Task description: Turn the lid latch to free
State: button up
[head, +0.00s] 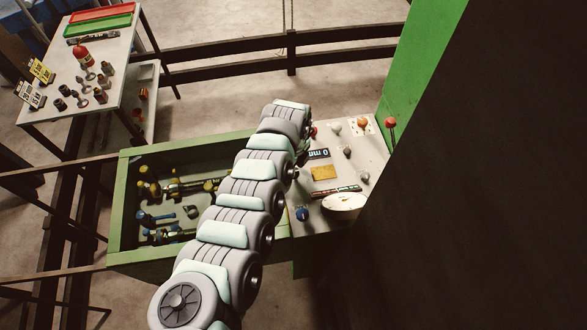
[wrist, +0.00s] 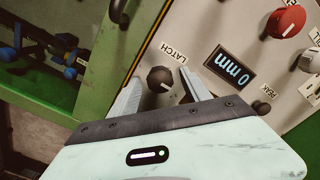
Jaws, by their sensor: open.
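The lid latch is a dark round knob (wrist: 160,79) with a pale pointer mark, under the printed word LATCH on the crimper's panel in the wrist view. My gripper (wrist: 162,92) is open, with one finger on each side of the knob. I cannot tell whether the fingers touch it. In the head view my arm hides the gripper and the latch. The green-framed box (head: 121,209) of the crimper stands left of the panel, with yellow and blue fittings inside.
The control panel (head: 333,148) carries a display (wrist: 231,66) reading 0 mm, a red knob (wrist: 286,21), a PEAK knob (wrist: 261,107) and a round gauge (head: 345,203). A side table (head: 75,62) with bottles and trays stands at the upper left. A dark surface fills the right.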

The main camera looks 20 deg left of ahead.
jog(key=shift+c, duration=0.6)
grip_shut()
jog(key=n+p, duration=0.2)
jog(key=n, duration=0.1)
jog(key=shift+r+n+p, duration=0.15)
jog(key=shift+n+p, duration=0.25)
jog(key=n+p, duration=0.2)
jog(key=n, duration=0.3)
jog(key=shift+p, duration=0.3)
jog(key=n+p, duration=0.1)
jog(key=n, duration=0.4)
jog(key=shift+p, duration=0.3)
jog(key=shift+f+n+p, duration=0.2)
jog(key=shift+n+p, duration=0.3)
jog(key=shift+n, duration=1.6)
